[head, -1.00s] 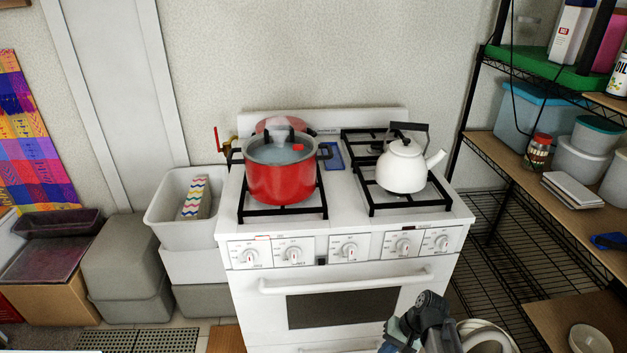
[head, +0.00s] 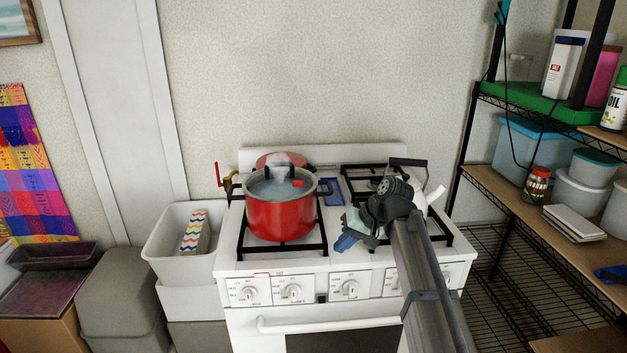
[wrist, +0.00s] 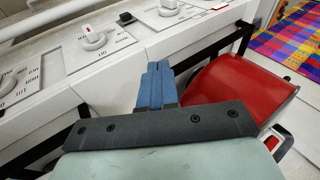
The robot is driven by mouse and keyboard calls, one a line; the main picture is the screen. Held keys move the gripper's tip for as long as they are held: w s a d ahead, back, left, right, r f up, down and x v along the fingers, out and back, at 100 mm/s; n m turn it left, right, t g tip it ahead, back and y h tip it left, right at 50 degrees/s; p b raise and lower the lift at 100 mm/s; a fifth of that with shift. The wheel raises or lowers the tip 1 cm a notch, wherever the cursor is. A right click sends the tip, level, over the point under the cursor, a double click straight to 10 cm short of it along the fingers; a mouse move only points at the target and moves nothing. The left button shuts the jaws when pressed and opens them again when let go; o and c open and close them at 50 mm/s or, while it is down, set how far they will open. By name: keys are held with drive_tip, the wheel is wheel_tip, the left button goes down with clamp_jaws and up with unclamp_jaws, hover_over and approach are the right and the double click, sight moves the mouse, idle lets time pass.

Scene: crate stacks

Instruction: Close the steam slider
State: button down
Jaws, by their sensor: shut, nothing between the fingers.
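A red pot (head: 281,222) with a glass lid (head: 274,184) stands on a left burner of the white stove. A small red piece, likely the steam slider (head: 299,184), sits on the lid to the right of the black lid handle (head: 279,170). A faint whitish haze hangs by the handle. My gripper (head: 345,242) is over the stove, right of the pot and apart from the slider. Its blue fingers are shut and empty. In the wrist view the shut fingers (wrist: 155,88) show beside the red pot wall (wrist: 238,95); the slider cannot be made out there.
My arm partly hides a white kettle (head: 435,196) on the right burners. A second red pot (head: 279,158) stands behind the first. A red-handled valve (head: 219,174) is at the left. Knobs (head: 250,293) line the stove front. A wire shelf (head: 500,160) stands at the right.

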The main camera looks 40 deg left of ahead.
sight(298, 183)
drive_tip(key=w+a+r+n+t+y, duration=0.1)
drive_tip(key=w+a+r, duration=0.15)
drive_tip(key=r, duration=0.85)
drive_tip(key=w+a+r+t, duration=0.1)
drive_tip(key=w+r, duration=0.3)
drive_tip(key=r, duration=0.7)
drive_tip(key=x, duration=0.7)
drive_tip(key=s+a+r+x, duration=0.1)
drive_tip(key=x, duration=0.3)
drive_tip(key=shift+s+a+f, duration=0.15)
drive_tip(key=shift+s+a, duration=0.65)
drive_tip(key=shift+a, duration=0.05)
drive_tip(key=shift+s+a, duration=2.05)
drive_tip(key=shift+s, duration=0.05)
drive_tip(key=shift+w, duration=0.1)
